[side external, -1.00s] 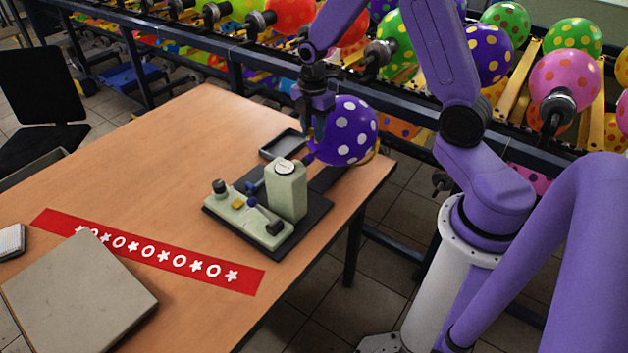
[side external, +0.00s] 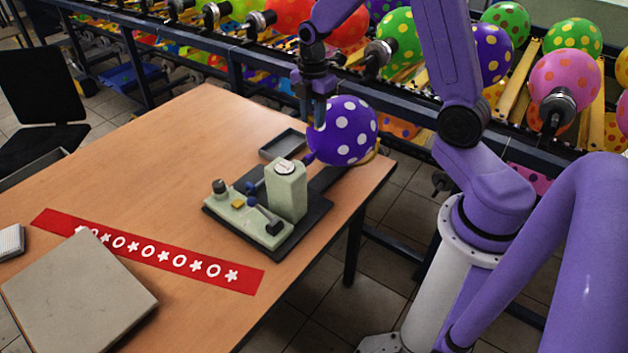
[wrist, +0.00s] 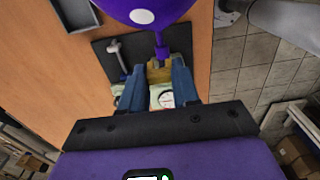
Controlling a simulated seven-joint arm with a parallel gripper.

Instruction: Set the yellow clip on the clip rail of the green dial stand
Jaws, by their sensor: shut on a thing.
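My gripper (wrist: 157,88) points down with its two blue fingers shut on the yellow clip (wrist: 159,72) in the wrist view. In the side view my gripper (side external: 320,112) hangs in front of the purple balloon's left edge, above and behind the green dial stand; the clip cannot be made out there. The pale green dial stand (side external: 287,192) stands upright on a dark base plate, with a round white dial (side external: 284,168) on top. In the wrist view the dial (wrist: 165,98) shows between the fingers, below the clip. I cannot make out the clip rail clearly.
The purple dotted balloon (side external: 343,131) sits close beside the gripper, behind the stand. A grey tray (side external: 283,144) lies left of it. A low green fixture (side external: 240,212) stands left of the stand. A red patterned strip (side external: 150,252) and grey box lid (side external: 80,293) lie further left.

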